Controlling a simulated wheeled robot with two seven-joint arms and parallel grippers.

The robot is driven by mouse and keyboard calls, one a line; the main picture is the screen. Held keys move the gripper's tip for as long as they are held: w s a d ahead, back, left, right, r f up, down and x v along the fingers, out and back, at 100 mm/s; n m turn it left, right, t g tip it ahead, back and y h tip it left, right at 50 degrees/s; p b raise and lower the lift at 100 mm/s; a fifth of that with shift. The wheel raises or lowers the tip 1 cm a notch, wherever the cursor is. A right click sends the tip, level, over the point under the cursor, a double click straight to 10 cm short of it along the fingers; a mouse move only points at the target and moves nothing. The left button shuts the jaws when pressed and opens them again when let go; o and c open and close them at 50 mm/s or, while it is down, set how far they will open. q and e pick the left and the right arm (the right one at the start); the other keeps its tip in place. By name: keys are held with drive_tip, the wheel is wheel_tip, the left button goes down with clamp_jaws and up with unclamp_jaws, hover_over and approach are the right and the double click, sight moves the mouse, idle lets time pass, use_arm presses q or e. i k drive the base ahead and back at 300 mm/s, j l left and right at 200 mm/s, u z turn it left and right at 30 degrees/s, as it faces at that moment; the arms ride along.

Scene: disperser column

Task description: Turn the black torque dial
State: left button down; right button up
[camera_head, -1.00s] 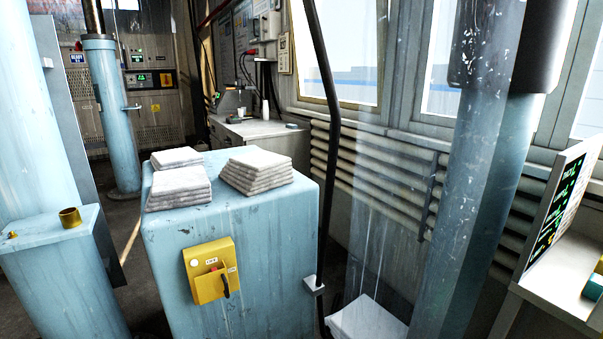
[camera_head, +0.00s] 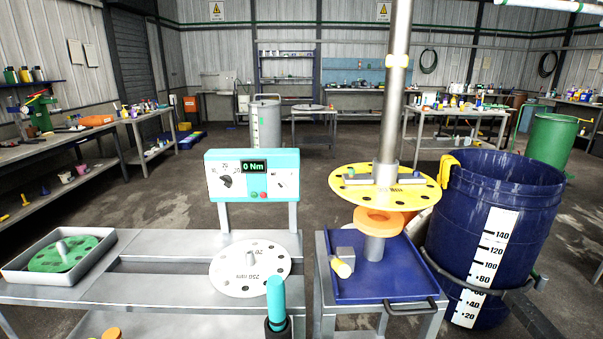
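The black torque dial (camera_head: 227,181) is on the left half of a white and teal control panel (camera_head: 251,174), with scale numbers around it. The numbers are too small to read surely. A small display (camera_head: 254,167) on the panel reads 0 Nm. Below it are a green button and a red button. A smaller switch (camera_head: 281,184) is at the panel's right side. Neither of my grippers is in view, and nothing touches the dial.
A white perforated disc (camera_head: 230,268) lies on the bench before the panel. A teal-handled tool (camera_head: 276,298) stands upright at the front. A tray (camera_head: 20,272) with a green disc is at left. A vertical shaft with a yellow disc (camera_head: 350,190), a blue cart (camera_head: 350,288) and a blue drum (camera_head: 480,225) are at right.

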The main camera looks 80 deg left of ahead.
sight(225, 180)
drive_tip(key=u, duration=3)
